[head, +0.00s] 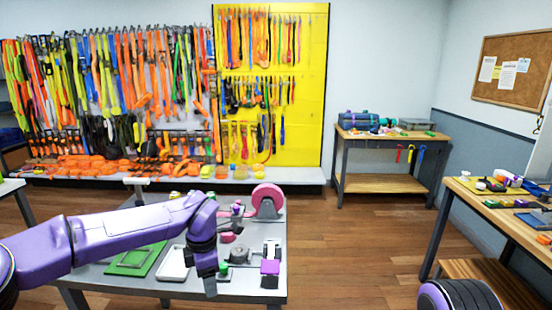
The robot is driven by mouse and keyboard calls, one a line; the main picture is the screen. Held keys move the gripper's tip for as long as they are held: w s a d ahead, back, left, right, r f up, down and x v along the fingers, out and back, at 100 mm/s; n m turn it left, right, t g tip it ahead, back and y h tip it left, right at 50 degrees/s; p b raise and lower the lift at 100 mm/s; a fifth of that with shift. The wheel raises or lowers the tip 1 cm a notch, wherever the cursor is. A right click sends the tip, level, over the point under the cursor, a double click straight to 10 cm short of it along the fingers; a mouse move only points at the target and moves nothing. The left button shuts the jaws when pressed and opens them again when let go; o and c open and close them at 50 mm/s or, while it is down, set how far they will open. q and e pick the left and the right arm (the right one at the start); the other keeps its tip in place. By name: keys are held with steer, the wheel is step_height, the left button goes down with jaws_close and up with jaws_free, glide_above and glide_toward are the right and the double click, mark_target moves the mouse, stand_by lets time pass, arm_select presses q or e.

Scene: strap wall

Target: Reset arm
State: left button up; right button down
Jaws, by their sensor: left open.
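My left arm, purple with black joints, reaches in from the left over the grey table (130,282). My right gripper is out of view; only a purple and black part of me shows at the bottom right.
A pink tape wheel (268,201) stands at the table's back right. Behind is a wall of hanging straps (110,80) with a yellow panel (310,130). A workbench (385,139) stands at the back, another (495,215) at the right. Wooden floor between them is clear.

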arm_select(q)
steer(key=s+a+f+m+t+y, duration=0.2)
steer(key=s+f, duration=0.1)
steer(key=f, duration=0.4)
steer(key=s+a+f+m+t+y+b, duration=0.1)
steer(key=s+f+m+t, duration=0.15)
steer(key=f, duration=0.45)
steer(key=s+a+f+m+t+y, duration=0.2)
steer(key=s+f+m, duration=0.15)
steer(key=f, duration=0.35)
steer(key=s+a+f+m+g, duration=0.1)
steer(key=s+a+f+m, duration=0.1)
steer(key=s, duration=0.7)
steer(key=s+a+f+m+g+h+b, duration=0.1)
steer(key=s+a+f+m, duration=0.2)
steer(key=s, duration=0.6)
steer(key=s+a+f+m+g+b, duration=0.1)
steer(key=s+a+f+m, duration=0.2)
steer(key=s+f, duration=0.3)
steer(key=s, duration=0.3)
steer(key=shift+s+a+f+g+h, duration=0.2)
steer(key=shift+s+a+g+h, duration=0.05)
steer(key=shift+g+h, duration=0.15)
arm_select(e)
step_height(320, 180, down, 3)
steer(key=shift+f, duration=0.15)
